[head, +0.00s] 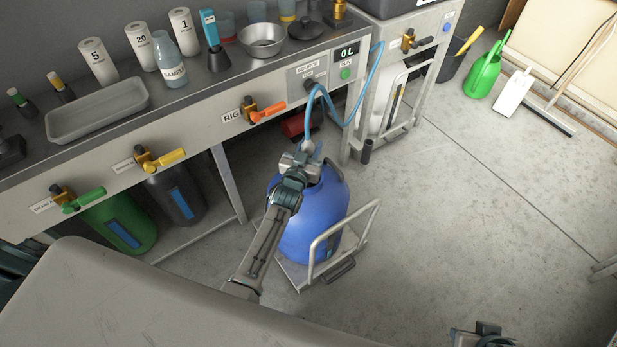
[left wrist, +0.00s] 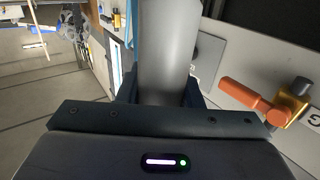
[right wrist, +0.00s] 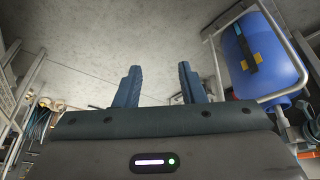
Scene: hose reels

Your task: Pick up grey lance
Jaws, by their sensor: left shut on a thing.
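My left gripper (head: 296,165) is over the top of the blue tank (head: 312,215). It is shut on the grey lance (head: 308,147), and a light blue hose (head: 311,105) runs up from there to the source panel. In the left wrist view the grey lance (left wrist: 167,45) is a thick grey cylinder between the fingers. The lance's lower end is hidden in the head view, so I cannot tell whether it touches the tank. My right gripper (right wrist: 160,85) is open and empty above the bare floor; it shows only partly at the head view's lower edge (head: 484,336).
The bench (head: 190,115) with valve handles stands behind the tank. The tank sits on a cart with a metal handle (head: 345,240). A red object (head: 294,127) lies under the bench. A metal stand (head: 410,60) is at the right. The floor (head: 470,200) right of the cart is clear.

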